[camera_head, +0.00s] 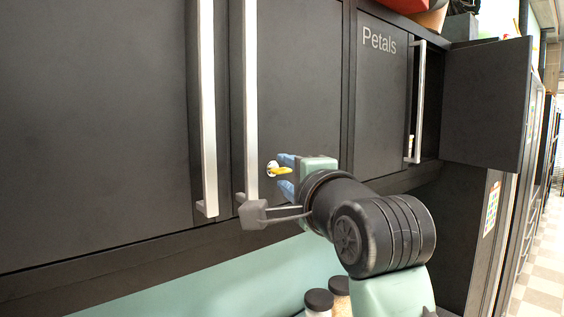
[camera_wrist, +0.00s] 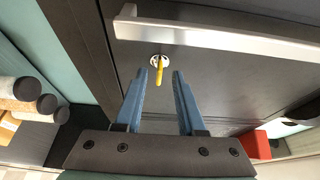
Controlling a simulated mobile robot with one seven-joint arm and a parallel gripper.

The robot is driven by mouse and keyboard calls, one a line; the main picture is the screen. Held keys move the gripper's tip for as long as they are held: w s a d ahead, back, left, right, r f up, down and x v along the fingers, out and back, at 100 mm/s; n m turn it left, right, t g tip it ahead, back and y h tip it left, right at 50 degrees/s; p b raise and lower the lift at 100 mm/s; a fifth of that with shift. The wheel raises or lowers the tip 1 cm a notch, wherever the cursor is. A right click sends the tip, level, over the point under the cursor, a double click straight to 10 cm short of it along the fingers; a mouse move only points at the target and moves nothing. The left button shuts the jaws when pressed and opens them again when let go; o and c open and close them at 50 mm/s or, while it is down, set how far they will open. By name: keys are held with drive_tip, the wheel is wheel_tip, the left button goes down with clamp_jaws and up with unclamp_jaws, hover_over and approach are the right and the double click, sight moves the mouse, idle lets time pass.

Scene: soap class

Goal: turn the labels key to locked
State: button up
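A yellow key (camera_head: 281,170) sits in a round silver lock on a dark cabinet door, beside a long vertical silver handle (camera_head: 251,100). In the wrist view the key (camera_wrist: 159,76) sticks out of the lock and lies between the tips of my gripper's blue fingers, with a gap on either side. My gripper (camera_wrist: 166,80) is open, and its fingers point at the door. In the head view my gripper (camera_head: 284,173) is just right of the lock. No label is readable on this door. The handle also shows in the wrist view (camera_wrist: 220,38).
A second silver handle (camera_head: 208,110) stands on the door to the left. At the right is a cabinet marked Petals (camera_head: 380,75), and a dark door (camera_head: 487,103) stands open beyond it. Jars with dark lids (camera_head: 319,300) stand below the cabinets, near my arm.

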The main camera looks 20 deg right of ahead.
drive_tip(key=shift+w+f, duration=0.1)
drive_tip(key=shift+w, duration=0.3)
drive_tip(key=shift+s, duration=0.1)
clamp_jaws()
idle(1.1)
